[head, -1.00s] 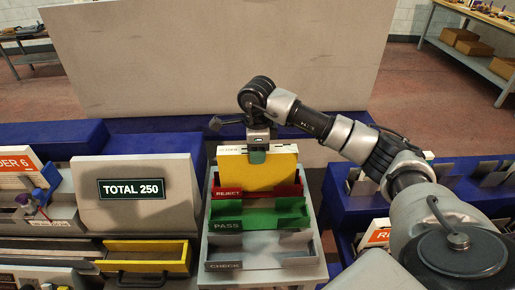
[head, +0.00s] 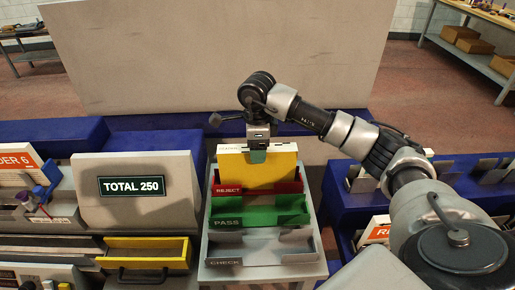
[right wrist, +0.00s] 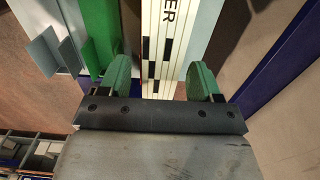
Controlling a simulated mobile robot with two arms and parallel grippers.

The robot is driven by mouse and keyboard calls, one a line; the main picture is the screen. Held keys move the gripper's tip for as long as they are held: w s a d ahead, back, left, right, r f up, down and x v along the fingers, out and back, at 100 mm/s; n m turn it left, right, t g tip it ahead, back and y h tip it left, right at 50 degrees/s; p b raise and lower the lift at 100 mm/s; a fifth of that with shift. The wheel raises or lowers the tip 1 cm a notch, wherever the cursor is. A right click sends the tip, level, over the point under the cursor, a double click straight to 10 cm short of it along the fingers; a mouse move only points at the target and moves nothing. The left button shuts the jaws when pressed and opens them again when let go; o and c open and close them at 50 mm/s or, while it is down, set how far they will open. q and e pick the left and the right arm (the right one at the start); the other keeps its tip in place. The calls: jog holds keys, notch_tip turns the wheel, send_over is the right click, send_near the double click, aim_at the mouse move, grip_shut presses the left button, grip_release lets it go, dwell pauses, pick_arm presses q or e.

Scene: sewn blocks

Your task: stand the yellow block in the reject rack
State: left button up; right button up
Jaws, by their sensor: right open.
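The yellow block (head: 262,175) stands upright in the red reject rack (head: 291,187), the rearmost slot of the grey stand. Its lower edge is hidden behind the rack's front wall. My right gripper (head: 257,156) is at the block's top edge, coming down from above. In the right wrist view its two green fingers (right wrist: 158,82) are spread apart, with a white strip with black marks between them and gaps at the sides. The gripper is open. My left gripper is in neither view.
The green pass rack (head: 258,215) and the grey check rack (head: 260,247) lie in front, both empty. A sign reading TOTAL 250 (head: 138,187) and a yellow drawer (head: 148,253) stand to the left. A tall pale panel (head: 205,60) is behind.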

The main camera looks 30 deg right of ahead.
notch_tip(320, 180, up, 11)
jog(key=b, duration=0.1)
jog(key=shift+r, duration=0.2)
